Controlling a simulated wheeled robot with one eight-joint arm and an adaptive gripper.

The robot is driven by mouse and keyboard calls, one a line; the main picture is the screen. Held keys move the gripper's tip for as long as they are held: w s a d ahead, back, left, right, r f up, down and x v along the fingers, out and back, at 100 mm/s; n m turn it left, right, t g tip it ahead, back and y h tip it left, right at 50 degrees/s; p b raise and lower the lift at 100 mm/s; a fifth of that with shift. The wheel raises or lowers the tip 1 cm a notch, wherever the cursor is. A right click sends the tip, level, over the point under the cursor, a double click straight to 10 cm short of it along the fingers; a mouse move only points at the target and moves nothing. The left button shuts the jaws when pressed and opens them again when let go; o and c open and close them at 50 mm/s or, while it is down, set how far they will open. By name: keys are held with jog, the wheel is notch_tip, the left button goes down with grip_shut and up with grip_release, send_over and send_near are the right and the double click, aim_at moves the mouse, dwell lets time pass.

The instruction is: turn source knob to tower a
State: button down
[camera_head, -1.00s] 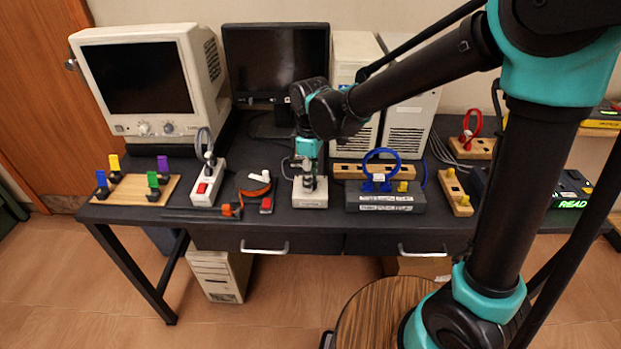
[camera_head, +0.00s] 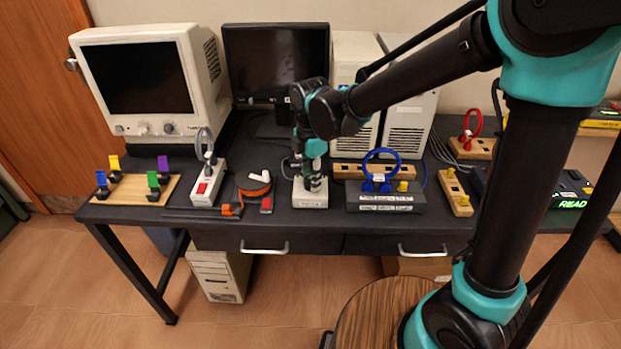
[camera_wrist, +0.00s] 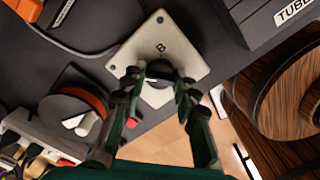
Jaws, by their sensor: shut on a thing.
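The source selector is a small off-white box (camera_head: 310,201) on the dark desk, in front of the black monitor. In the wrist view its top plate (camera_wrist: 188,35) shows a letter B and corner screws. A dark round knob (camera_wrist: 160,70) sits on the plate. My gripper (camera_wrist: 158,82) points down over the box with its fingers on both sides of the knob, closed on it. The fingers hide much of the knob, and I cannot read where it points. In the head view my gripper (camera_head: 314,176) covers the knob.
A dark box with a blue cable loop (camera_head: 384,201) stands close on the right. Beige computer towers (camera_head: 408,125) stand behind. The desk's front edge is near.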

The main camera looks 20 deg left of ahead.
jog(key=shift+n, duration=0.9)
jog(key=c, duration=1.2)
grip_release()
jog(key=shift+o, duration=0.2)
notch_tip(320, 180, up, 12)
